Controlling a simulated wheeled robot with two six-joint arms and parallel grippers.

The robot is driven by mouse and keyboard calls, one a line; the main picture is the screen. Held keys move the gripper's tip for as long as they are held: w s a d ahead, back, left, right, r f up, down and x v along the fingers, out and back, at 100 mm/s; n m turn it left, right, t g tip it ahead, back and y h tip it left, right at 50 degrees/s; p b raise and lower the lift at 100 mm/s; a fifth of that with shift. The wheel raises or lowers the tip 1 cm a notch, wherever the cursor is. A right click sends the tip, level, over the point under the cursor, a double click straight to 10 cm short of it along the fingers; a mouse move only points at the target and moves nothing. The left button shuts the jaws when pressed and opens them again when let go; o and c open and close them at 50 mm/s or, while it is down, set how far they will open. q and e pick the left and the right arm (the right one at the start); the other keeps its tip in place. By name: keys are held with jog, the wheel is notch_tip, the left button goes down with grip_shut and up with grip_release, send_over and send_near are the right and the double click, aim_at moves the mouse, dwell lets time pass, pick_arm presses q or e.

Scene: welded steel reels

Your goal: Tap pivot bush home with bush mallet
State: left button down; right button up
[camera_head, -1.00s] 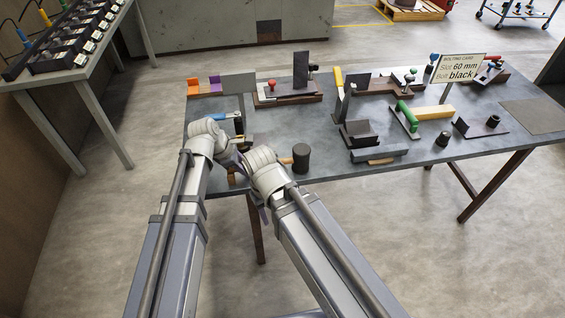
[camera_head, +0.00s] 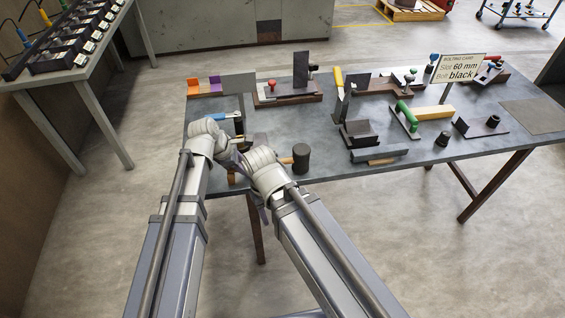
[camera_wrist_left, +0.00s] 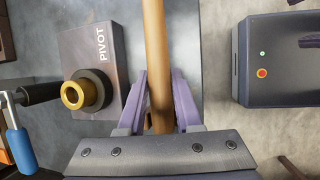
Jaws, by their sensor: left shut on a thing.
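The bush mallet shows in the head view with its dark round head (camera_head: 301,158) at the front of the table, right of my wrists. In the left wrist view its wooden handle (camera_wrist_left: 155,60) runs between the purple fingers of my left gripper (camera_wrist_left: 158,100), which is shut on it. The brass pivot bush (camera_wrist_left: 73,95) stands in a dark ring on the block marked PIVOT (camera_wrist_left: 104,55), left of the gripper and apart from it. I cannot make out the bush in the head view. My right gripper is largely hidden by its own wrist in the head view, beside the left one.
The grey table (camera_head: 330,180) carries several fixtures. A blue-handled tool (camera_wrist_left: 18,145) lies left of the pivot block. A grey bar on a wooden handle (camera_head: 379,154) lies right of the mallet. A sign card (camera_head: 459,68) stands at the back right.

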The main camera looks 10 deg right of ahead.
pick_arm(q)
notch_tip(320, 180, up, 7)
jog(key=p, duration=0.7)
dwell(0.5)
notch_tip(320, 180, up, 12)
jog(key=p, duration=1.2)
jog(key=shift+f+b, duration=0.7)
